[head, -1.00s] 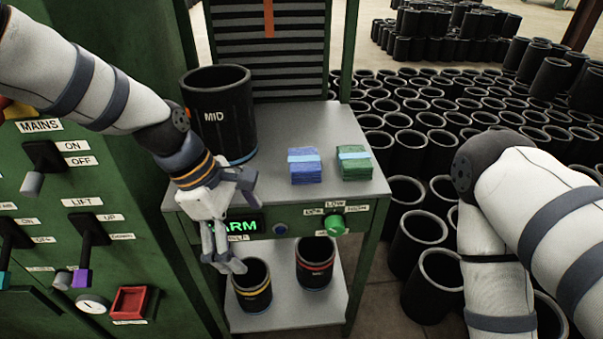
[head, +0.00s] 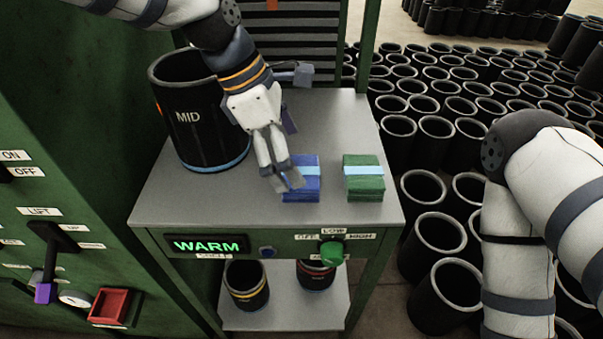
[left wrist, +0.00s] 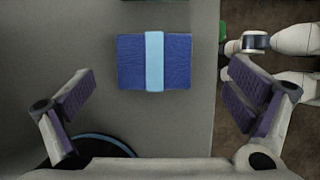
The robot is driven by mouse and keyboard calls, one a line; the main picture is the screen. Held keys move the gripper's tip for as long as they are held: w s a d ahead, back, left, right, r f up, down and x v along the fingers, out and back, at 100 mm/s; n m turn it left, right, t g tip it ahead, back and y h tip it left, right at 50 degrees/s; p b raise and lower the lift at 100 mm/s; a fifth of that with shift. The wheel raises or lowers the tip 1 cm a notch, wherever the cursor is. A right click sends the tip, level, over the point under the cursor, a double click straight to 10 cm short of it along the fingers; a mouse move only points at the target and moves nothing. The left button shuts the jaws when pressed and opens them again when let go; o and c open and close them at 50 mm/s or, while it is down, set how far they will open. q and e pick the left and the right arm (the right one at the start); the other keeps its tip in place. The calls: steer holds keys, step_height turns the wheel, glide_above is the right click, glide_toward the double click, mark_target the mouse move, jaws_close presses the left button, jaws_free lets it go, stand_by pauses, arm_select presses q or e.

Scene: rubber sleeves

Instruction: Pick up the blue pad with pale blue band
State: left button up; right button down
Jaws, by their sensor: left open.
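The blue pad with a pale blue band (head: 305,183) lies on the grey top of the cart, partly hidden by my left gripper in the head view.
A green pad with a pale band (head: 363,184) lies right of the blue one. A tall black MID sleeve (head: 188,125) stands at the cart's left. A green knob (head: 331,253) and lit WARM display (head: 207,245) are on the front. Smaller sleeves (head: 246,286) stand on the lower shelf.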

mark_target(302, 171)
arm_select(q)
steer(key=x, duration=0.5)
steer(key=shift+w+a+f, duration=0.15)
steer(key=shift+w+f, duration=0.05)
steer(key=shift+w, duration=0.1)
steer(key=c, duration=1.2)
arm_select(e)
steer(key=shift+s+f, duration=0.25)
steer(key=shift+f, duration=0.05)
arm_select(q)
steer(key=shift+c, duration=0.2)
steer(key=shift+r, duration=0.15)
